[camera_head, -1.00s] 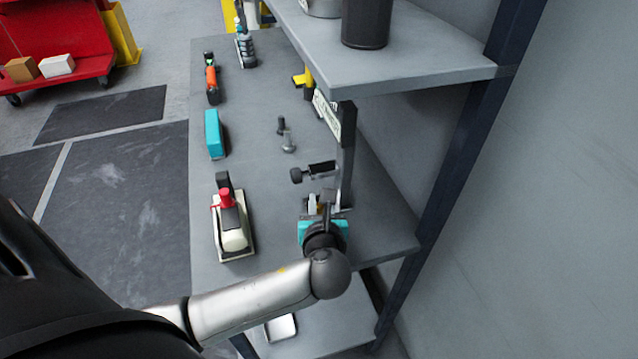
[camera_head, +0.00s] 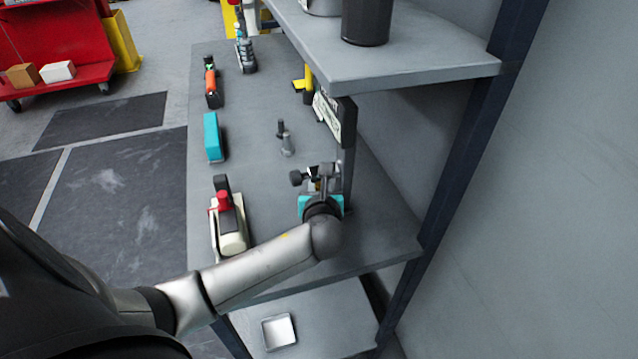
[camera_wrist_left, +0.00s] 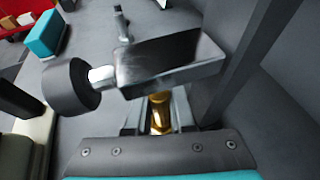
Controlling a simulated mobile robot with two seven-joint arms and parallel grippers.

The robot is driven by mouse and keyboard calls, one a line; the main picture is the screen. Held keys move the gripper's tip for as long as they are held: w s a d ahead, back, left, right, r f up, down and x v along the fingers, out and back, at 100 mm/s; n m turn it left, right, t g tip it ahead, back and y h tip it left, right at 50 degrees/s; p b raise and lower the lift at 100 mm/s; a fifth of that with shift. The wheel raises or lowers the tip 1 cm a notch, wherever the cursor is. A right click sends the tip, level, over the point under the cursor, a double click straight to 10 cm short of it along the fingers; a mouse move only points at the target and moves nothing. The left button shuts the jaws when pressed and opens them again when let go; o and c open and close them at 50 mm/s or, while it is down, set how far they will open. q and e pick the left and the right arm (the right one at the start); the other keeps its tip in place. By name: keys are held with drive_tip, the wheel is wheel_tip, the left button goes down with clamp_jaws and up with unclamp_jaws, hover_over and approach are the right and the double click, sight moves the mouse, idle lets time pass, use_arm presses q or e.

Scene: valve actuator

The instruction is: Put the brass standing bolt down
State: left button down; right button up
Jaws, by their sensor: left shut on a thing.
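My left gripper (camera_head: 322,183) reaches over the grey shelf from the near side. In the left wrist view its fingers (camera_wrist_left: 160,118) are shut on the brass bolt (camera_wrist_left: 160,112), of which a gold-coloured part shows between them. The bolt's far end is hidden behind a dark metal block (camera_wrist_left: 168,60) with a round black knob (camera_wrist_left: 70,87). The block and knob (camera_head: 296,178) are right in front of the gripper in the head view. I cannot tell whether the bolt touches the block or the shelf. My right gripper is not in view.
Grey bolts (camera_head: 286,146) stand beyond the gripper. A red-and-cream tool (camera_head: 230,225), a teal box (camera_head: 212,138) and an orange tool (camera_head: 211,85) line the left edge. A sign on a post (camera_head: 334,118) and the upper shelf (camera_head: 400,72) limit room at right.

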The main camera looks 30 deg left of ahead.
use_arm(q)
drive_tip(key=c, duration=1.1)
unclamp_jaws()
drive_tip(key=shift+o, duration=0.2)
drive_tip(key=shift+s+d+r, duration=0.15)
drive_tip(key=shift+s+d, duration=0.05)
drive_tip(key=p+v, duration=0.3)
drive_tip(key=v, duration=0.8)
drive_tip(key=shift+s+d, duration=0.15)
drive_tip(key=shift+d, duration=0.05)
